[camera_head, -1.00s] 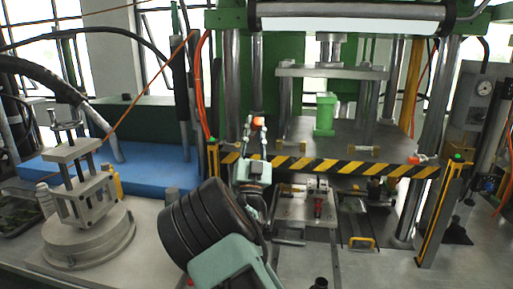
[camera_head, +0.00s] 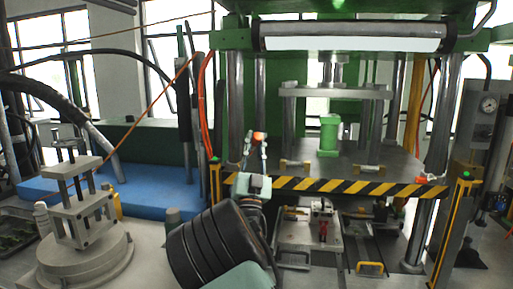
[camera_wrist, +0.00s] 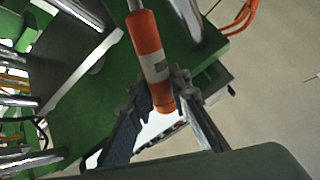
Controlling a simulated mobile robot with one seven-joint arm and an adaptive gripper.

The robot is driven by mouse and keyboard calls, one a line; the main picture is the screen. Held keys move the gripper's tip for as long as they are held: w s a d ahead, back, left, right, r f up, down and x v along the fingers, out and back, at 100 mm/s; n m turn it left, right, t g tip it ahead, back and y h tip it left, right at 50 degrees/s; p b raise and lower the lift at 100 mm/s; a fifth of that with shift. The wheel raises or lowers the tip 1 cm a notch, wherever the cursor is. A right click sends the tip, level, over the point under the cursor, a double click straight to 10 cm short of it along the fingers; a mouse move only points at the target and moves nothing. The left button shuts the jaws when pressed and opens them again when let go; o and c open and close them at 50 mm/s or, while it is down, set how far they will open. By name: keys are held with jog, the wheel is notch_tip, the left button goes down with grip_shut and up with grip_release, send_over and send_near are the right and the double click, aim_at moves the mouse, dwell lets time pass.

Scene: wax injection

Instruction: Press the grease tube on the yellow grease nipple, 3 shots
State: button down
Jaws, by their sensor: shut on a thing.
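My gripper (camera_head: 257,150) is in front of the left side of the press, just above the left end of the striped bar. In the wrist view my gripper (camera_wrist: 160,100) is shut on an orange-red tube (camera_wrist: 150,50) with a pale label band and a metal rod at its far end. This is the grease tube; in the head view only a small orange patch of it (camera_head: 259,136) shows between the fingers. I cannot make out the yellow grease nipple in either view.
The green press (camera_head: 230,39) has metal columns and a yellow-black striped bar (camera_head: 340,186) across its front. Orange hoses (camera_head: 201,100) hang at its left. A grey fixture (camera_head: 82,225) stands at the left, by a blue surface (camera_head: 150,190).

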jog(key=shift+w+a+f+b, duration=0.35)
jog(key=shift+w+f+b, duration=0.4)
jog(key=shift+b, duration=0.1)
jog(key=shift+w+a+f+b, duration=0.3)
jog(key=shift+w+f+b, duration=0.3)
jog(key=shift+w+b, duration=0.2)
jog(key=shift+b, duration=1.6)
jog(key=shift+w+a+f+b, duration=0.35)
jog(key=shift+w+f+b, duration=0.4)
jog(key=shift+b, duration=0.7)
dwell(0.8)
jog(key=shift+s, duration=0.1)
jog(key=shift+s+d+r+b, duration=0.25)
jog(key=shift+s+r+b, duration=0.25)
jog(key=shift+r+b, duration=0.1)
jog(key=shift+f+b, duration=0.1)
jog(key=shift+b, duration=1.25)
dwell(0.5)
